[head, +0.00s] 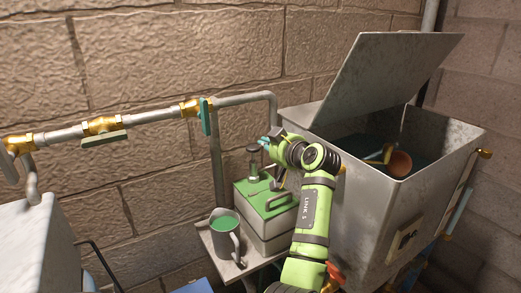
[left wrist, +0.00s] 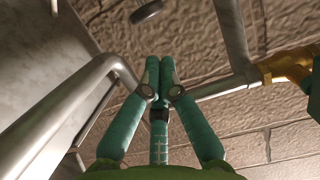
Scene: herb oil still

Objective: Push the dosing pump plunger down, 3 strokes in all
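The dosing pump (head: 266,212) is a box with a green top on a small stand in the head view. Its plunger (head: 253,150) rises from the top with a dark round knob and looks raised. My left gripper (head: 265,143) is just to the right of the knob, near its height; I cannot tell whether they touch. In the left wrist view the teal fingers (left wrist: 160,72) are together with nothing between them. A dark round disc, probably the knob (left wrist: 147,11), shows beyond the fingertips, apart from them in the picture. My right gripper is not seen.
A grey jug (head: 227,243) of green liquid stands left of the pump. A large metal tank (head: 385,225) with a raised lid (head: 385,75) and an orange float (head: 398,163) is at right. A pipe with brass valves (head: 103,126) runs along the brick wall behind.

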